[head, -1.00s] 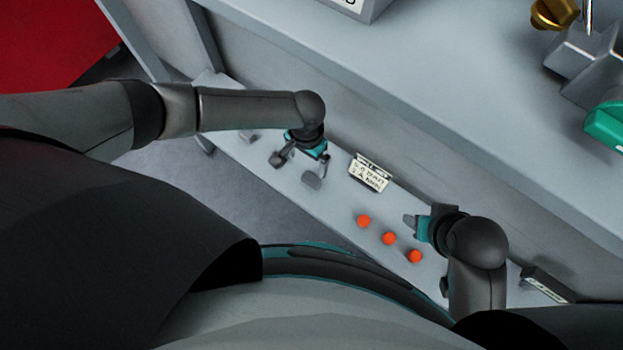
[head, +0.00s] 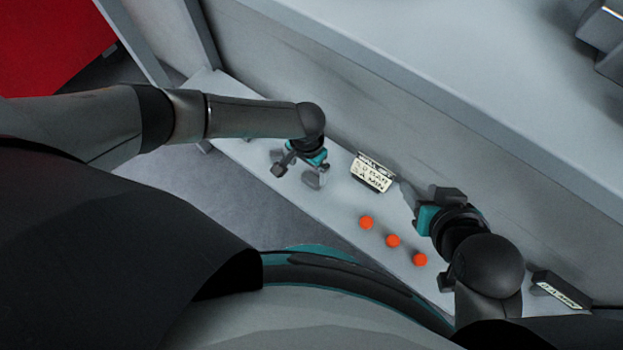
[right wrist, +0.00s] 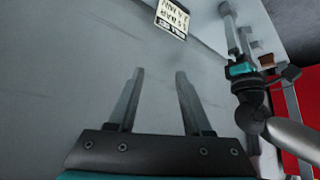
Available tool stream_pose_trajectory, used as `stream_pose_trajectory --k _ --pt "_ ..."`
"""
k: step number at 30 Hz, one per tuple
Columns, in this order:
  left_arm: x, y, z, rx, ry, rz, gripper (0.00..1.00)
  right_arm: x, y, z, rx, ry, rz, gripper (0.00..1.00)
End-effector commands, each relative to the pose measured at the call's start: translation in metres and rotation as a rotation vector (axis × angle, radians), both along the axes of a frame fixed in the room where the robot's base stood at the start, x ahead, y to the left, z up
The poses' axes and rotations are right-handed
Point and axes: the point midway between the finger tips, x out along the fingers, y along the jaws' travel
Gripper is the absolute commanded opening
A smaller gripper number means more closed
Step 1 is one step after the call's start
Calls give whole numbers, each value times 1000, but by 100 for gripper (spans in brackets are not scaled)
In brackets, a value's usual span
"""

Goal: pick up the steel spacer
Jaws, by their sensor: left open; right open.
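I cannot make out the steel spacer for certain in either view. My left gripper (head: 295,175) is open above the left part of the narrow light-grey shelf (head: 335,208), with its two grey fingers spread apart. It is too small to tell whether anything lies between or under them. My left arm covers part of the shelf behind it. My right gripper (head: 407,194) is over the shelf's right part, right of the label. In the right wrist view it (right wrist: 160,74) is open and empty, in front of a plain grey surface.
Several orange round pieces (head: 393,241) stand in a row on the shelf. A label plate (head: 371,172) stands by the wall behind them. A dark block with a label (head: 558,290) is at the far right. A grey wall and higher worktop (head: 440,50) rise behind.

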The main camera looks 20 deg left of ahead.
Motion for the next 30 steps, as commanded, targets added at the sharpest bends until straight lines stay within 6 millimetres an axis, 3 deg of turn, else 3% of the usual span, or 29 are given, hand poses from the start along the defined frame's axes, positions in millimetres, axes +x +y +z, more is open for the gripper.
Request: stream_pose_trajectory --k 8,30 --pt "1 -1 -4 0 -1 0 100 5 7 -2 23 -47 10 50" --pt "4 -8 -30 0 0 -1 100 24 53 8 218 -412 46 50"
